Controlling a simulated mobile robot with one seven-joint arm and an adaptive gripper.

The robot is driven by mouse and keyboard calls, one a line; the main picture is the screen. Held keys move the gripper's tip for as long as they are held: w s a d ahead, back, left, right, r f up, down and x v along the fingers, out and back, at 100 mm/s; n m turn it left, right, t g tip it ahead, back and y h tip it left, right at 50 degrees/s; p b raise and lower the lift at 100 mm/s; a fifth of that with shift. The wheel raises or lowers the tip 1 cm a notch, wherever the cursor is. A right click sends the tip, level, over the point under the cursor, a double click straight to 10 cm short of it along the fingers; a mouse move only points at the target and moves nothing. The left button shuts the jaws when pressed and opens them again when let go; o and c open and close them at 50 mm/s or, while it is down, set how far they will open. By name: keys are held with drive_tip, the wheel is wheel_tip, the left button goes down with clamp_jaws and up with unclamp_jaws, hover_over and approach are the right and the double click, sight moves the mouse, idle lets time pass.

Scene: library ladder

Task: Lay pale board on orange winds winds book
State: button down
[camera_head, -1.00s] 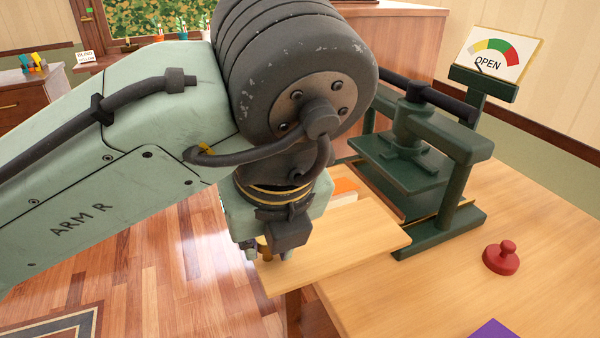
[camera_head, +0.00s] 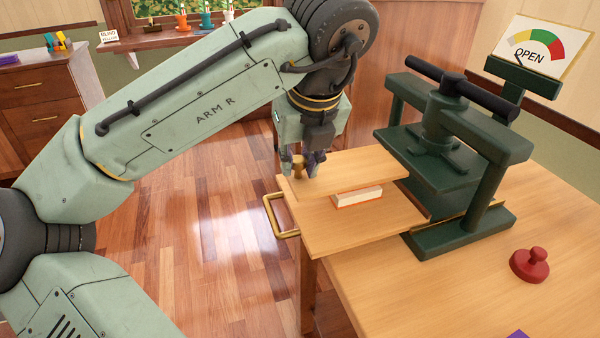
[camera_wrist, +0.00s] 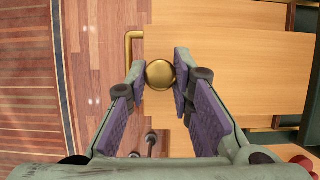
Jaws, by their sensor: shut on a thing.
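The pale board (camera_head: 362,164) is a thin wooden plate with a brass knob (camera_wrist: 160,74) near its left end. My gripper (camera_head: 302,172) is shut on that knob, with one finger on each side in the wrist view. The board lies level or nearly so over the orange book (camera_head: 357,196), whose front edge shows white pages and an orange cover. The board hides the book's top; I cannot tell if they touch. The book lies on a pale wooden tray (camera_head: 345,232) in front of the press.
The dark green press (camera_head: 480,140) stands right behind the tray, with an OPEN dial (camera_head: 537,48) above it. The tray's brass handle (camera_head: 278,216) sticks out to the left. A red knobbed object (camera_head: 530,264) stands on the table (camera_head: 430,290), whose front is mostly clear.

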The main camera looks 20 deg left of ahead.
drive_tip(key=shift+w+f, duration=0.15)
drive_tip(key=shift+f, duration=1.6)
drive_tip(key=shift+f, duration=0.1)
drive_tip(key=c, duration=1.4)
unclamp_jaws()
drive_tip(key=v, duration=1.2)
drive_tip(key=shift+p, duration=0.4)
drive_tip(key=shift+w, duration=0.1)
